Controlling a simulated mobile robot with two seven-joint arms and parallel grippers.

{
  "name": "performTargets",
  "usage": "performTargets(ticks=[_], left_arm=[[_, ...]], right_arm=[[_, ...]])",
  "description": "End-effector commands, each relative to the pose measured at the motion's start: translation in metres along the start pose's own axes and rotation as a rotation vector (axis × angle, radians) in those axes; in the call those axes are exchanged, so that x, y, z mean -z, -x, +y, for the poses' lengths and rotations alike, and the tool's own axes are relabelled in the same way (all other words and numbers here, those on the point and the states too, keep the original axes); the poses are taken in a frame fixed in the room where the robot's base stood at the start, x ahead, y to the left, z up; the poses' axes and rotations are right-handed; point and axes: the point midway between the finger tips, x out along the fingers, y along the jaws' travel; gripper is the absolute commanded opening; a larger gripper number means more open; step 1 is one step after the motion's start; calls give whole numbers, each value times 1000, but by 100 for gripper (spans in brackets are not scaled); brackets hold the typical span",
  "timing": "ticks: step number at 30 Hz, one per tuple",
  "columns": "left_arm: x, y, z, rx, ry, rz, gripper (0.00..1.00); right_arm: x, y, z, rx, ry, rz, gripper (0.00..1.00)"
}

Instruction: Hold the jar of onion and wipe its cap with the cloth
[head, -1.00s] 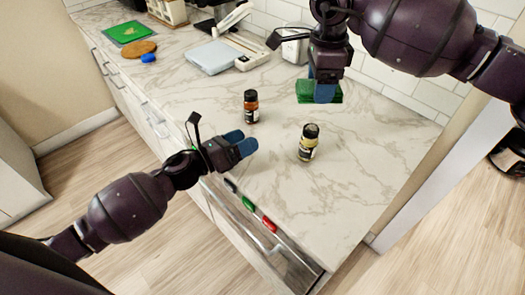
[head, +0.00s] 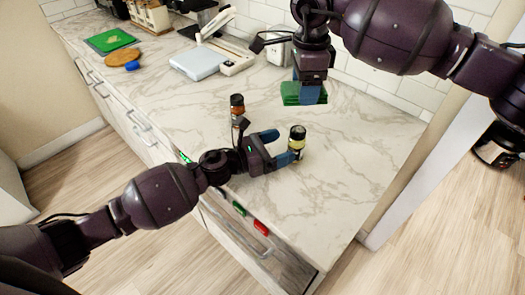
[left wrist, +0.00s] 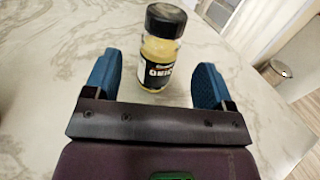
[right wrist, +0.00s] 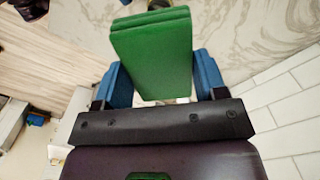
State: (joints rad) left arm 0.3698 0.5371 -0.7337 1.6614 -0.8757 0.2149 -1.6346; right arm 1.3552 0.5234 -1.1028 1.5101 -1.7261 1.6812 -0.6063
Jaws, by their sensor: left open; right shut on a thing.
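The onion jar (head: 297,137), with a black cap and pale yellow contents, stands upright on the marble counter. In the left wrist view the jar (left wrist: 160,50) shows its dark label between the fingers. My right gripper (head: 305,88) is shut on the folded green cloth (head: 290,93) over the back of the counter. The cloth (right wrist: 153,50) sticks out beyond the fingers in the right wrist view.
A second jar (head: 237,104) with brown contents and a dark cap stands behind my left gripper. A scale (head: 198,63), a round wooden board (head: 122,57) and a green board (head: 110,41) are farther back. The right counter is clear.

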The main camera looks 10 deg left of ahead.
Motion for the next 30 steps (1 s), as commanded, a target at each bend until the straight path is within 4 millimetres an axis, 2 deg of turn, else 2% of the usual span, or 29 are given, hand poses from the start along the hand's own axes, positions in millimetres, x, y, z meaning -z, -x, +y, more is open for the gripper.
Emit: performTargets(ticks=[3,9,22,30], left_arm=[[-1,-19,-1,2,0,-1,77],[0,-39,0,0,2,0,77],[0,-46,0,0,2,0,77],[0,-46,0,0,2,0,37]], right_arm=[[0,0,0,0,0,0,43],[0,0,0,0,0,0,43],[0,0,0,0,0,0,43],[0,0,0,0,0,0,43]])
